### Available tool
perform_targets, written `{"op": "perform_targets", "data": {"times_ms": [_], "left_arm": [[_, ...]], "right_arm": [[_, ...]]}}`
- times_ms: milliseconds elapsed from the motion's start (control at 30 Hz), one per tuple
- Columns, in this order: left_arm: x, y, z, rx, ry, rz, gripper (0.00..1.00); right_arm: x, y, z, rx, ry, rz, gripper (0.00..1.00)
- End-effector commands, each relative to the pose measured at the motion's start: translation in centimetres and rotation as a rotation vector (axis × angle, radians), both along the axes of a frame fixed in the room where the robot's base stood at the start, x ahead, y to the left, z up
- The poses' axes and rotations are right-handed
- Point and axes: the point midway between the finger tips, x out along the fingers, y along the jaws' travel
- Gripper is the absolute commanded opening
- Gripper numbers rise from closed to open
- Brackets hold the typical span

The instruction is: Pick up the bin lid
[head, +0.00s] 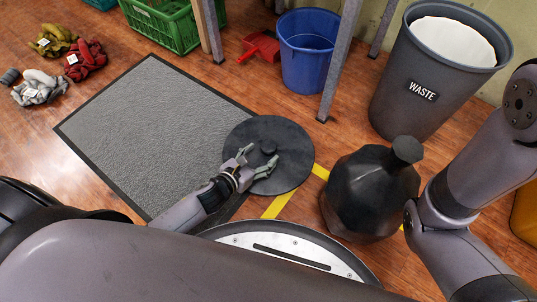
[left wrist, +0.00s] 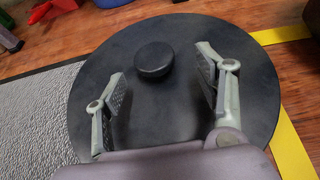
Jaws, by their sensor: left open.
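The bin lid (head: 289,136) is a round dark disc with a raised knob (head: 268,146) at its middle. It lies on the floor, partly over the grey mat's right edge. My left gripper (head: 257,162) is open over the lid, with its fingers pointing toward the knob. In the left wrist view the lid (left wrist: 190,120) fills the middle, and the knob (left wrist: 154,59) sits just beyond and between the open fingertips (left wrist: 160,70). Nothing is between the fingers. The grey waste bin (head: 408,98), marked WASTE, stands uncovered with a white liner. My right gripper is not seen.
A grey mat (head: 140,125) lies left of the lid. A blue bucket (head: 306,62), red dustpan (head: 262,45) and green crate (head: 165,25) stand behind, near table legs. Gloves (head: 86,58) lie far left.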

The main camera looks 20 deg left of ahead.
Motion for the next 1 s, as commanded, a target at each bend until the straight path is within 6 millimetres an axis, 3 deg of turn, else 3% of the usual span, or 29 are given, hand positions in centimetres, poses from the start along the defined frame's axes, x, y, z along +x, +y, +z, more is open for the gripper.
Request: {"op": "perform_targets", "data": {"times_ms": [167,500,767,1000], "left_arm": [[1.1,-0.3,-0.5,0.0,-0.002,-0.001,0.64],[5.2,-1.1,-2.0,0.0,-0.001,-0.001,0.64],[5.4,-1.2,-1.8,0.0,0.0,-0.001,0.64],[5.4,-1.1,-1.8,0.0,0.0,-0.001,0.49]], "right_arm": [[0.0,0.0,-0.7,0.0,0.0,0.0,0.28],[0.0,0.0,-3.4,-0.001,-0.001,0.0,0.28],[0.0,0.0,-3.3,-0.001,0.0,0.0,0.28],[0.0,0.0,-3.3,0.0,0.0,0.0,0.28]]}}
